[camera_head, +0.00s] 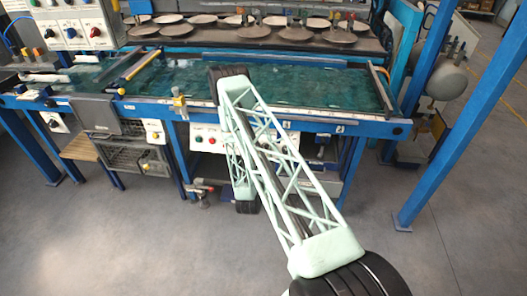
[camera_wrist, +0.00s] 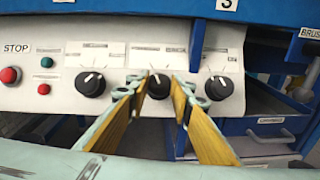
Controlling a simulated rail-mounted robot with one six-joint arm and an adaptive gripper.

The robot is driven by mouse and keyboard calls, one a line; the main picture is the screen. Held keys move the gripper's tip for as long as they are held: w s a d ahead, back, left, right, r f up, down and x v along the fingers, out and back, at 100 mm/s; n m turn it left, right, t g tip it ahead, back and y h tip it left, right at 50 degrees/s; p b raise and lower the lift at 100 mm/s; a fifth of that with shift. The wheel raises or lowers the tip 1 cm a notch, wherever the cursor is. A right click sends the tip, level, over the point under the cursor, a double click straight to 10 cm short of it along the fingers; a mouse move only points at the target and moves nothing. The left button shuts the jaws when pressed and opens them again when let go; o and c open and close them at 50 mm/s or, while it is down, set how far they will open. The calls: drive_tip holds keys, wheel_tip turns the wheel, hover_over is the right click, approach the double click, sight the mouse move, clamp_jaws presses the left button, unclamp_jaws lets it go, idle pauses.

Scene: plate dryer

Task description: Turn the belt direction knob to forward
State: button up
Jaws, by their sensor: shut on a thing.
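A row of three black knobs sits on the white control panel (camera_wrist: 60,97) in the wrist view: a left knob (camera_wrist: 90,84), a middle knob (camera_wrist: 157,84) and a right knob (camera_wrist: 219,88). Each has a white pointer mark; the middle one's points roughly upward. The labels above are too small to read, so I cannot tell which knob is the belt direction knob. My gripper (camera_wrist: 160,97) has its yellow-padded fingers on either side of the middle knob and is shut on it. In the head view my arm hides the gripper and these knobs.
Red and green buttons (camera_wrist: 45,75) are left of the knobs, by a STOP label. A blue frame edge (camera_wrist: 140,8) overhangs the panel. An open blue drawer area (camera_wrist: 265,130) lies to the right. The plate dryer's belt (camera_head: 300,85) is above in the head view.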

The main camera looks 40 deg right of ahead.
drive_tip(key=shift+n+t+y, duration=0.3)
drive_tip(key=shift+n, duration=0.4)
drive_tip(key=o, duration=0.8)
drive_tip(key=shift+s, duration=0.1)
drive_tip(key=v, duration=0.7)
drive_tip(key=shift+a, duration=0.15)
drive_tip(key=shift+r, duration=0.15)
idle(0.3)
